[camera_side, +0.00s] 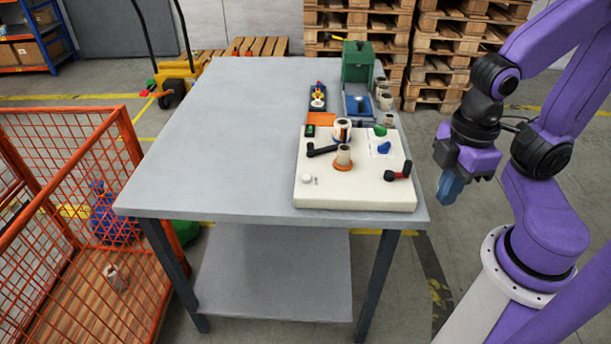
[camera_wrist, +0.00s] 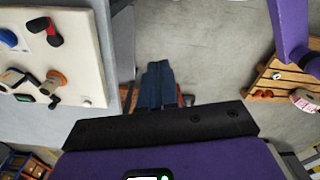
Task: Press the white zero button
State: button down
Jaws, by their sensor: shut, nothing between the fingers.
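The white zero button (camera_side: 306,178) is a small round knob near the front left corner of the cream rewinder panel (camera_side: 330,193). In the wrist view a small pale spot near the panel's lower right corner looks like the same button (camera_wrist: 87,103). My gripper (camera_side: 449,190) has blue fingers and hangs past the table's right edge, to the right of the panel and apart from the button. In the wrist view my gripper (camera_wrist: 157,68) is shut and empty, with bare floor beyond its fingertips.
The panel carries a black crank (camera_side: 321,150), a red-handled crank (camera_side: 398,172), a roll on an orange base (camera_side: 343,158), a blue knob (camera_side: 384,147) and a green knob (camera_side: 380,131). A green machine (camera_side: 357,63) stands behind. The table's left half (camera_side: 220,140) is clear.

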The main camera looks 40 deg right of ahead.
jog(key=w+a+f+m+t+y, duration=0.15)
jog(key=w+a+m, duration=0.25)
jog(key=w+m, duration=0.5)
jog(key=m+t+y, duration=0.2)
jog(key=m+t, duration=0.5)
jog(key=m, duration=1.8)
send_over(309, 178)
jog(key=shift+f+g, duration=0.25)
jog(key=shift+f, duration=0.7)
jog(key=shift+f, duration=4.4)
jog(key=shift+d+f, duration=0.1)
jog(key=shift+f, duration=0.05)
jog(key=shift+f, duration=0.3)
